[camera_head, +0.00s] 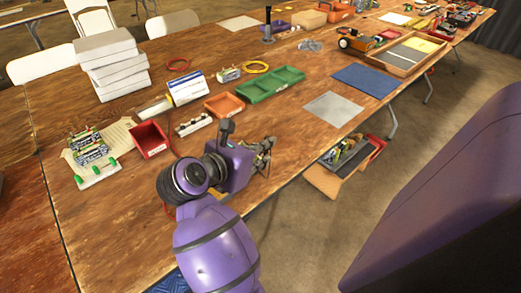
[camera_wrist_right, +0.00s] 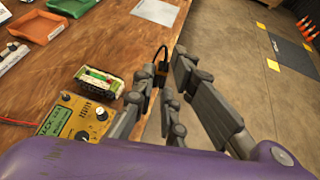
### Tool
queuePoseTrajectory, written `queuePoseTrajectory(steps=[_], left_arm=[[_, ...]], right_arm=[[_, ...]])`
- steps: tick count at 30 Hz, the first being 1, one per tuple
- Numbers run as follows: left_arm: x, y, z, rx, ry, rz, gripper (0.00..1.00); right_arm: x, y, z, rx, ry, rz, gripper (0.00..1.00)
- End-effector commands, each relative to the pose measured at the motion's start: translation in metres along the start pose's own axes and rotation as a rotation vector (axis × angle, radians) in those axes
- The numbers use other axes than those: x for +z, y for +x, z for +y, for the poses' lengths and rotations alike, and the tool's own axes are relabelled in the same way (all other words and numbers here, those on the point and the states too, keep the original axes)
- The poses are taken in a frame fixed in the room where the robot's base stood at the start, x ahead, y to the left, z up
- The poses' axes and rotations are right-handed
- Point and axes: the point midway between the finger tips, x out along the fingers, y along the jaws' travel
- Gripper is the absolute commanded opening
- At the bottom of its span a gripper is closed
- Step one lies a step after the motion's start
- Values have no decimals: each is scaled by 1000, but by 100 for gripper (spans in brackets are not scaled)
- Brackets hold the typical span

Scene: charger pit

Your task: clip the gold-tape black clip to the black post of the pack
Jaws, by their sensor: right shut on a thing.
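My right gripper (camera_head: 264,156) is over the near edge of the wooden table. In the right wrist view its fingers (camera_wrist_right: 172,88) are shut on the black clip (camera_wrist_right: 161,70), which shows a small gold band and a dark lead curving at its top. A pack (camera_wrist_right: 98,82) with green and red parts lies on the table left of the fingers, apart from the clip. Its black post is too small to make out. In the head view my right arm and gripper hide that part of the table. My left gripper is not in view.
A yellow meter or charger (camera_wrist_right: 76,118) with knobs and a red lead lies near the pack. On the table (camera_head: 100,215) are a red bin (camera_head: 150,140), green tray (camera_head: 270,85), grey mat (camera_head: 333,108) and stacked white boxes (camera_head: 112,62). An open box (camera_head: 325,182) stands below the table edge.

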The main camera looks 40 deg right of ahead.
Motion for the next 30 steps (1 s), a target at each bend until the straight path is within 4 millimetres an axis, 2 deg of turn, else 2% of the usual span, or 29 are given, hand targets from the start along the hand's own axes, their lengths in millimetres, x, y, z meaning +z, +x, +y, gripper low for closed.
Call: queuePoseTrajectory(steps=[4,8,15,26,30], left_arm=[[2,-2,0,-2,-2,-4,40],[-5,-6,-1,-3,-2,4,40],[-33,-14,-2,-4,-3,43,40],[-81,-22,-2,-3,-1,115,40],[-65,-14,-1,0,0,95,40]], right_arm=[[8,14,21,98,-45,-4,0],[19,30,48,218,-102,-5,0],[36,58,94,429,-206,-9,0],[53,95,152,693,-335,-9,0],[17,111,153,702,-347,5,0]])
